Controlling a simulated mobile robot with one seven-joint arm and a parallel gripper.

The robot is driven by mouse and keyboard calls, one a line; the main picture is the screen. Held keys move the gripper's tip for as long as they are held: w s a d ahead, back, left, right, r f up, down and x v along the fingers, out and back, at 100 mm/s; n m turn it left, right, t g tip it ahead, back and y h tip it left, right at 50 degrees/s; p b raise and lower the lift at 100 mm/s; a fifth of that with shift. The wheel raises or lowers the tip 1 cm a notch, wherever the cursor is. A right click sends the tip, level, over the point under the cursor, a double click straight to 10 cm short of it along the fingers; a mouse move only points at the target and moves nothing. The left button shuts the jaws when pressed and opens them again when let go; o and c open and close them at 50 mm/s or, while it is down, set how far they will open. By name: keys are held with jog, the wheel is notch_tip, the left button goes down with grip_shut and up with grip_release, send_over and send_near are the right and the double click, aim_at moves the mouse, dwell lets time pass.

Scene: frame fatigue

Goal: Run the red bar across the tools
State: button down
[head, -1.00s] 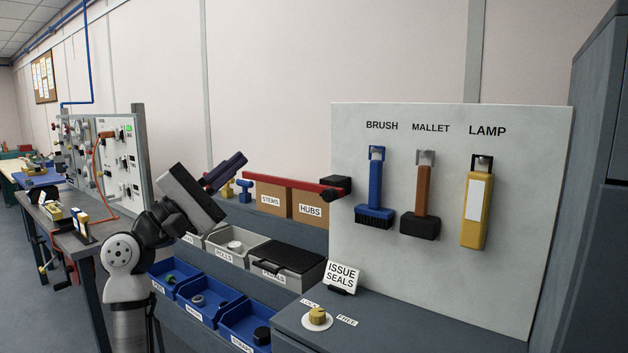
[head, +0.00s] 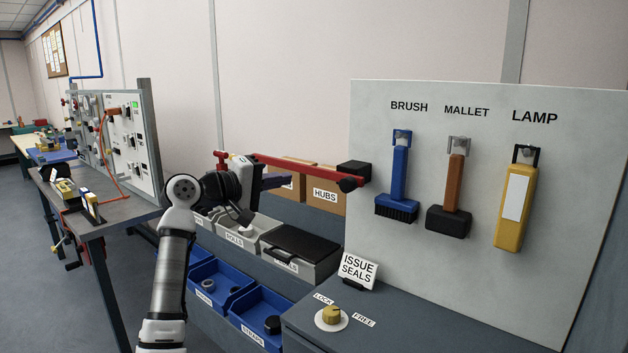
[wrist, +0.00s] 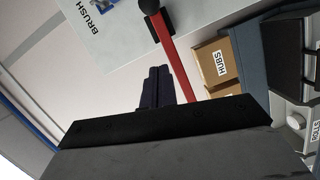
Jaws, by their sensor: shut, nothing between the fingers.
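The red bar (head: 305,167) runs left from a dark pivot block (head: 353,174) at the board's left edge, clear of the tools. It also shows in the wrist view (wrist: 177,57). The blue brush (head: 398,175), brown-handled mallet (head: 452,190) and yellow lamp (head: 515,205) hang in a row on the board. My gripper (head: 288,178) is shut and empty, its dark fingers just below the bar in the head view. In the wrist view the fingers (wrist: 155,70) lie beside the bar; I cannot tell whether they touch it.
A brass knob (head: 332,315) sits between LOCK and FREE labels on the grey cabinet, near the ISSUE SEALS sign (head: 358,270). The HUBS box (head: 327,197) stands behind the bar. Grey bins and blue bins (head: 258,310) lie below my arm.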

jog(key=w+d+p, duration=0.1)
jog(key=d, duration=0.2)
jog(key=w+d+p, duration=0.2)
jog(key=d, duration=0.1)
jog(key=w+d+f+p, duration=0.1)
jog(key=d+p, duration=0.1)
jog(key=d, duration=0.1)
jog(key=shift+w+d, duration=0.3)
jog(key=shift+d, duration=0.1)
jog(key=shift+s+d+f, duration=0.2)
jog(key=shift+s+d, duration=0.1)
jog(key=shift+d, duration=0.1)
